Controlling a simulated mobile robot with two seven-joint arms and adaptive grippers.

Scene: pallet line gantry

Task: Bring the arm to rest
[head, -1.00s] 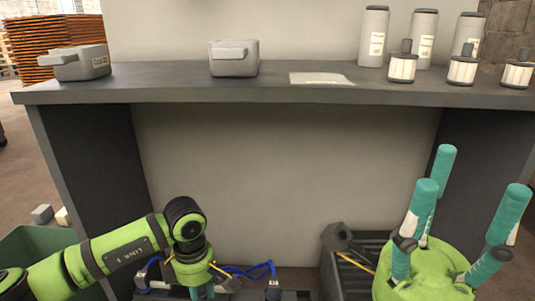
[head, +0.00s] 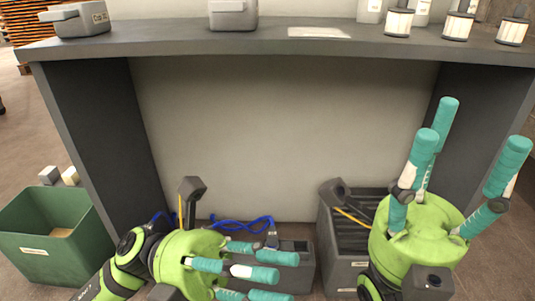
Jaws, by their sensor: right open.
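My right gripper (head: 463,140) is at the right of the head view, in front of the bench. Its teal fingers point up and are spread apart, open, with nothing between them. My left gripper (head: 262,272) is low in the middle, its fingers pointing right. They lie roughly parallel, and the lower ones are cut by the frame's edge, so its opening is unclear. I see no object in it.
A grey bench (head: 300,44) spans the view, holding grey cases (head: 76,19), a white sheet (head: 319,32) and spool-like filters (head: 457,26). A green bin (head: 50,240) stands at lower left. Dark crates (head: 345,250) sit low, behind my grippers, with blue cable (head: 245,222) nearby.

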